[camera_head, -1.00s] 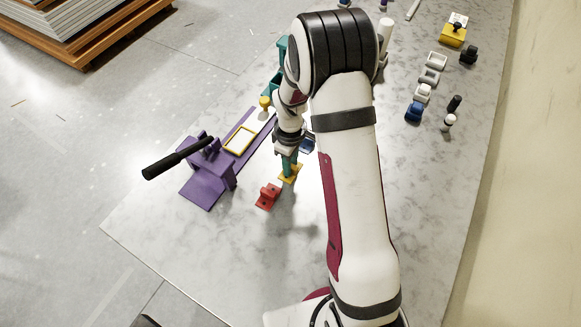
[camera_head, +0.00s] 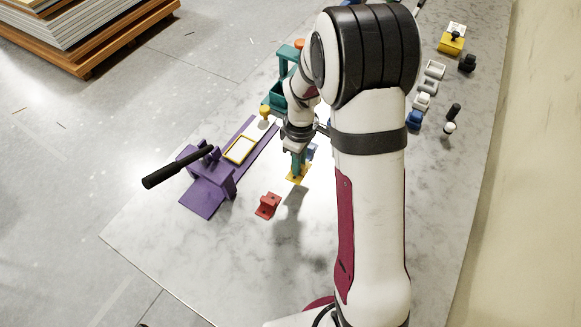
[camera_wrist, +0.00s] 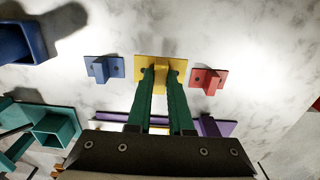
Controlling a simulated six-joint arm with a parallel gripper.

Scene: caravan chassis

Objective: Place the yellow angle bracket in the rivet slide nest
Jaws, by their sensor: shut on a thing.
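My gripper (camera_head: 298,172), with green fingers, is shut on the upright part of the yellow angle bracket (camera_head: 299,179). In the wrist view, the yellow bracket (camera_wrist: 151,70) sits between the fingertips, with its flat plate showing beyond them. Whether its plate touches the table or hangs just above it, I cannot tell. The rivet slide nest (camera_head: 239,150) looks like a yellow-rimmed white rectangle on the purple slide (camera_head: 205,200), left of my gripper. In the wrist view the purple slide (camera_wrist: 215,127) is partly hidden behind my gripper.
A red bracket (camera_head: 267,205) lies to the near left and a blue bracket (camera_wrist: 103,69) on the other side. A black-handled lever (camera_head: 175,168) overhangs the purple fixture. A teal stand (camera_head: 279,95) is behind. Small blocks (camera_head: 422,101) lie at right.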

